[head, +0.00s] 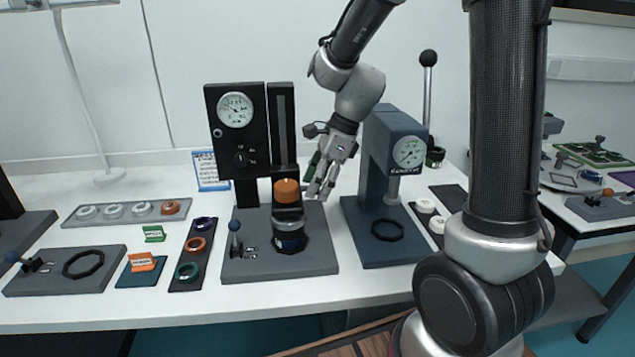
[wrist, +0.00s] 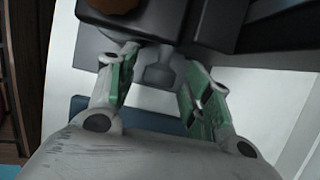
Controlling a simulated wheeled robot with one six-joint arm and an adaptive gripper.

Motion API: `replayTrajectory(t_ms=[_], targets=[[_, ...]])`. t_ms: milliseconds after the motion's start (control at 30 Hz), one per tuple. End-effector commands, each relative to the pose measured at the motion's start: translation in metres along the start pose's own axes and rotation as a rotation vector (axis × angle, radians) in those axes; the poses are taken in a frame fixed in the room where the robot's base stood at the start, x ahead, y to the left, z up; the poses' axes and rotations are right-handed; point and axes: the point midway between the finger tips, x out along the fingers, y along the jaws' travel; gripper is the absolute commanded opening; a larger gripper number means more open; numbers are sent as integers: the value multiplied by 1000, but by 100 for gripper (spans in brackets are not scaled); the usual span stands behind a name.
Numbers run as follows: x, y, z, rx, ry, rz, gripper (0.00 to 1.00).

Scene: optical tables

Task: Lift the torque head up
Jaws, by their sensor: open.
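The torque head (head: 287,213) is a dark block with an orange cap (head: 286,186) on the black column of the tester with a round gauge. It sits low, just above a dark jar (head: 289,238) on the grey base. My gripper (head: 318,188) is open, close to the right of the head. In the wrist view, my open green-padded fingers (wrist: 160,62) lie either side of a grey knob-like handle (wrist: 160,74) below the dark head body (wrist: 155,18). I see no clear contact with the handle.
A blue-grey press (head: 388,150) with a gauge stands close right of my gripper. Left on the table (head: 120,316) are a ring tray (head: 197,245) and small coloured holders.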

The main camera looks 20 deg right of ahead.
Motion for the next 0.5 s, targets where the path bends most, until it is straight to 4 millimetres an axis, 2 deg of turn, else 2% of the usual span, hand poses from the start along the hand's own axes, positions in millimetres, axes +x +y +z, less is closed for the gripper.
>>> replayTrajectory(t_ms=[100,367,500], targets=[[0,0,0,0,0,0,48],[0,0,0,0,0,0,1],[-1,0,0,-1,0,0,0]])
